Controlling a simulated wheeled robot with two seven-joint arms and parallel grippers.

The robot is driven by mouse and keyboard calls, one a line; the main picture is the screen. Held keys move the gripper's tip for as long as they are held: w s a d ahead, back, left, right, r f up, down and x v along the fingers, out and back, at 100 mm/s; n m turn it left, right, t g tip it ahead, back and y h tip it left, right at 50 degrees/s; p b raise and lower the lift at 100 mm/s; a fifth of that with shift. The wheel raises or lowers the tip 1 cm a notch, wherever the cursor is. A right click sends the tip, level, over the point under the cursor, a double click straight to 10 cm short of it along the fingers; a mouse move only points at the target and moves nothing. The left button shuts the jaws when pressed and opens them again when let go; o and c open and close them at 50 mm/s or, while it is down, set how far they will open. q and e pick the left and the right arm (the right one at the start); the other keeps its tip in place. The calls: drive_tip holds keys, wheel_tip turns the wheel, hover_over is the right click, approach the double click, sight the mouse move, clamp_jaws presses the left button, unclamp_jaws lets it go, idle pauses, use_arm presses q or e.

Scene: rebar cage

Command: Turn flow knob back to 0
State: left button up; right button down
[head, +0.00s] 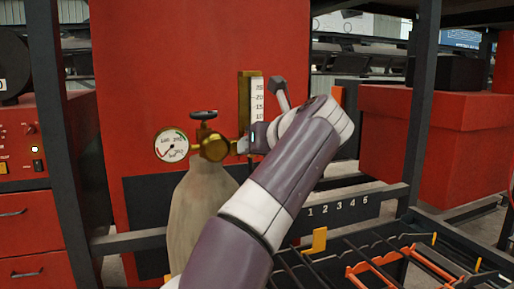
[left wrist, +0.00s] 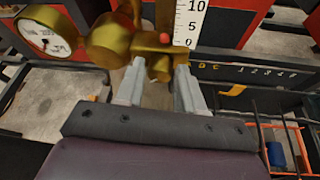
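A brass regulator (head: 213,146) with a round pressure gauge (head: 172,145) sits on top of a beige gas cylinder (head: 203,205). A flow meter with a white number scale (head: 257,98) stands to its right; the left wrist view shows a red indicator (left wrist: 165,37) low beside the scale, near the 0 mark. My left gripper (head: 242,146) is at the brass fitting below the scale. In the left wrist view its two grey fingers (left wrist: 160,70) are apart, with brass between their tips. My right gripper is not in view.
A red panel (head: 200,50) stands behind the cylinder. A dark rail with numbers (head: 340,208) and a rack with orange bars (head: 375,270) lie at the lower right. Dark frame posts (head: 420,100) stand on both sides. A red box (head: 430,135) is at the right.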

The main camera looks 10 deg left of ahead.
use_arm(q)
drive_tip(key=shift+o, duration=1)
drive_tip(key=shift+f, duration=0.1)
drive_tip(key=p+v, duration=0.1)
drive_tip(key=v, duration=1.1)
drive_tip(key=shift+s, duration=0.25)
drive_tip(key=shift+d, duration=0.1)
